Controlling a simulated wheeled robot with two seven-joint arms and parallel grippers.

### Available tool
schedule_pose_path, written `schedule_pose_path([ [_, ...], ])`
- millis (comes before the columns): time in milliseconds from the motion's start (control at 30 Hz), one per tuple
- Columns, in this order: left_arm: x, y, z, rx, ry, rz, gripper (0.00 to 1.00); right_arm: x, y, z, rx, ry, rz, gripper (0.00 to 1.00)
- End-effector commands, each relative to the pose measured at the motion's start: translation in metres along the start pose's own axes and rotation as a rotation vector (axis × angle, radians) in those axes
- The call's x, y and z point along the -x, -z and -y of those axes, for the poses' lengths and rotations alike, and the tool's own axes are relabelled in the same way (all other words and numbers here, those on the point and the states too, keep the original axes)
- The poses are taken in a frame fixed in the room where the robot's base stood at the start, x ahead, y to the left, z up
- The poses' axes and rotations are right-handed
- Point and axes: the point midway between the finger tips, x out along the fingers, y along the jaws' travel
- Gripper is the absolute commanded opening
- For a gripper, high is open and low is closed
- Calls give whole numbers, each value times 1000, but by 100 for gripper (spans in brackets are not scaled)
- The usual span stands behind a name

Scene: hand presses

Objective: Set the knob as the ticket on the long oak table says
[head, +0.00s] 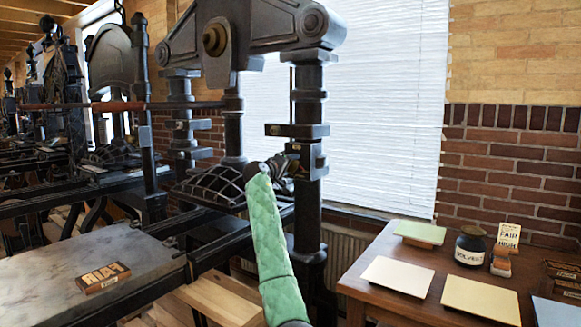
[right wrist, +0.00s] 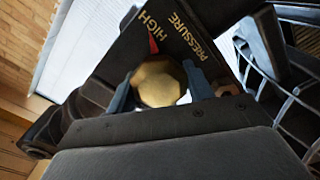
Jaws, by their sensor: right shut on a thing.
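My right gripper (head: 281,167), at the end of the green-sleeved arm, is up at the column of the near press (head: 310,150). In the right wrist view its two blue-grey fingers (right wrist: 160,90) are shut on a faceted brass knob (right wrist: 158,82), one on each side. The knob is on a dark plate (right wrist: 215,75) lettered "HIGH" and "PRESSURE". A red mark (right wrist: 153,45) shows by the knob, near "HIGH". The gripper hides the knob in the head view. The ticket (head: 508,236) stands on the oak table (head: 385,310); I read "FAIR" and "HIGH" on it.
The table also holds a dark "SOLVENT" jar (head: 470,246), a green pad (head: 420,232), cream sheets (head: 398,276) and dark boxes at the right edge. A box marked "FAIR" (head: 103,277) lies on a grey slab (head: 50,270) at left. More presses stand behind.

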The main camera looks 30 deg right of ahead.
Motion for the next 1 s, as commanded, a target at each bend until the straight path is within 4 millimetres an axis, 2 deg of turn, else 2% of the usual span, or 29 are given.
schedule_pose_path([
  [133, 0, -1, 0, 0, 0, 1, 94, 0, -2, 3, 3, 3, 3, 29],
  [167, 0, -1, 0, 0, 0, 1, 94, 0, -2, 3, 3, 3, 3, 56],
  [233, 0, -1, 0, 0, 0, 2, 94, 0, -2, 3, 3, 3, 2, 69],
  [267, 0, -1, 0, 0, 0, 2, 94, 0, -1, 3, 2, 2, 2, 73],
  [633, -1, -2, 0, 0, 0, -1, 94, 6, 0, 2, 1, 1, 0, 73],
  [767, -8, -3, 2, 0, 0, -15, 94, 22, -1, 3, 1, 2, 0, 73],
  [1000, -35, -18, 8, 2, 5, -35, 94, 58, -1, 3, 0, 1, 0, 73],
])
